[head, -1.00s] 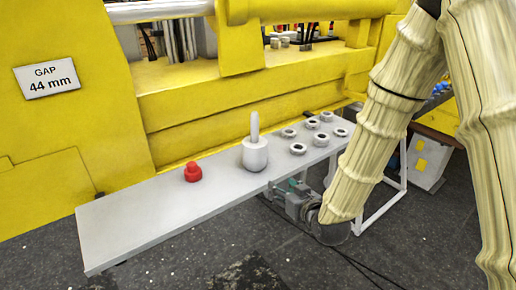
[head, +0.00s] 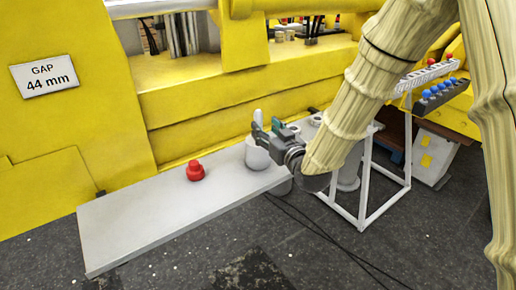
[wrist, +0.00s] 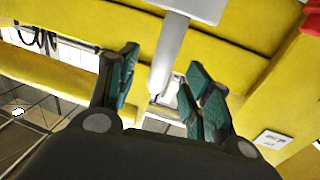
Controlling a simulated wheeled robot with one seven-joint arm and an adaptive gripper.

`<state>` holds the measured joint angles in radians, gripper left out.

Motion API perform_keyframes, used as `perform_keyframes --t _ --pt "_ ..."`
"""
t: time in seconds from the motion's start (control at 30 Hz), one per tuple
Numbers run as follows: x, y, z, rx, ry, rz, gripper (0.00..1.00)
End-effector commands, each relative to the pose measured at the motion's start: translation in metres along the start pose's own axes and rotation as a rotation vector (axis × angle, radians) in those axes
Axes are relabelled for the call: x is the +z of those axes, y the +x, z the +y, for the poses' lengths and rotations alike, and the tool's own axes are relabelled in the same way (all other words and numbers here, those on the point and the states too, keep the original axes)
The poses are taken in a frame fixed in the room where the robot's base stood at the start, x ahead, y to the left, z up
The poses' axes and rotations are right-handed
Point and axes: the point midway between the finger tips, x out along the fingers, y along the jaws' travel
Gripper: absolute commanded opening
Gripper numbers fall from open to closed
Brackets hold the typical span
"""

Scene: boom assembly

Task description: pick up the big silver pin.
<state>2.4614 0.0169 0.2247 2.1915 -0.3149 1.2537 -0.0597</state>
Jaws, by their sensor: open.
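The big silver pin (head: 256,156) stands upright on the grey shelf (head: 150,220), with a wide round base and a thinner shaft. My gripper (head: 266,130) is right at the pin in the head view and covers part of its shaft. In the wrist view my gripper (wrist: 163,62) is open, with green-padded fingers on either side. The pin's shaft (wrist: 171,45) reaches between the fingers there, its rounded end near the middle. No clear contact shows.
A red knob-shaped part (head: 195,171) stands on the shelf left of the pin. Several small rings (head: 316,120) are mostly hidden behind my arm. The yellow machine wall (head: 190,120) runs close behind the shelf. The shelf's left part is bare.

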Motion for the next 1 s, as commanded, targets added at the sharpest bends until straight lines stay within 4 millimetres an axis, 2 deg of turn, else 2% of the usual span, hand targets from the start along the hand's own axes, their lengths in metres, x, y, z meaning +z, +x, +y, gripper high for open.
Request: perform_keyframes --t 0.43,0.77,0.87,1.0 --pt "-0.005 0.047 -0.004 -0.003 0.000 0.001 0.50" --pt "-0.002 0.052 -0.004 -0.002 0.000 0.000 0.50" --pt "-0.002 0.052 -0.004 -0.002 0.000 0.000 0.35" --pt "-0.002 0.052 -0.004 -0.002 0.000 0.000 0.10"
